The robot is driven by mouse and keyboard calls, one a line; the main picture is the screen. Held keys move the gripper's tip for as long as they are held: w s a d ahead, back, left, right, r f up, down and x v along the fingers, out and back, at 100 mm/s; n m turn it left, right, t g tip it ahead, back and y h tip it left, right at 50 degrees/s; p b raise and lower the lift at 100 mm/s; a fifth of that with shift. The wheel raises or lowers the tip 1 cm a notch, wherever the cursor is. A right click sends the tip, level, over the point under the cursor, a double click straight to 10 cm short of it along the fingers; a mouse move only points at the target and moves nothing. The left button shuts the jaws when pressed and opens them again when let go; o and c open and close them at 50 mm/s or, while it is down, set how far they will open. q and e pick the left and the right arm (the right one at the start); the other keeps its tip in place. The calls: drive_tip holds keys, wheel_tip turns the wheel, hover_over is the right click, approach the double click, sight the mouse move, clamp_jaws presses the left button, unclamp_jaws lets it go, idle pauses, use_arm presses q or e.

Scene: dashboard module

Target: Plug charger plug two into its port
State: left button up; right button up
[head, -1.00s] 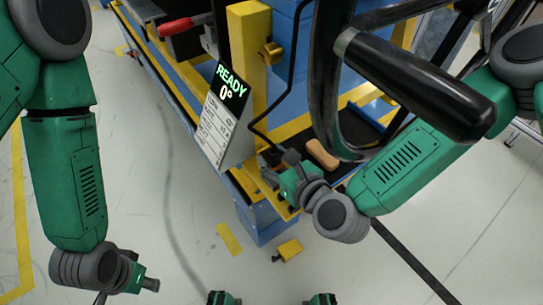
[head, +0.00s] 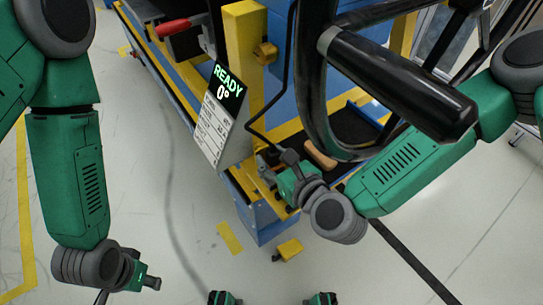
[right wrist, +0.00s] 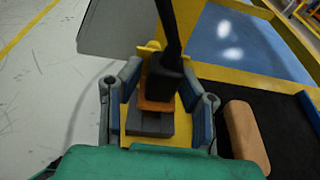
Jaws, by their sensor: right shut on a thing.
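The black charger plug (right wrist: 166,78), with a black cable from its top, is between the fingers of my right gripper (right wrist: 160,105). In the head view the plug (head: 290,157) shows at my right gripper (head: 272,170), which is shut on it, over the yellow-edged corner of the bench. An orange piece (right wrist: 158,103) and a grey block (right wrist: 150,123) lie just below the plug in the wrist view. I cannot tell whether the plug touches them; its lower end and port are hidden. My left gripper (head: 150,283) is low at the left, away from the bench; its jaws are unclear.
A sign reading READY 0° (head: 222,110) stands beside a yellow post (head: 246,60). A tan block (head: 320,155) lies in the black tray right of my gripper. A black steering wheel (head: 400,85) overhangs my right arm. The floor at left is clear.

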sight(274, 167)
drive_tip(key=shift+a, duration=0.25)
drive_tip(key=shift+d, duration=0.45)
drive_tip(key=shift+f, duration=0.15)
idle(0.6)
drive_tip(key=shift+f+b, duration=0.35)
drive_tip(key=shift+b, duration=0.05)
drive_tip(key=shift+f+b, duration=0.85)
drive_tip(key=shift+f, duration=0.2)
drive_tip(key=o, duration=1.3)
drive_tip(key=shift+r, duration=0.1)
drive_tip(key=shift+c, duration=0.2)
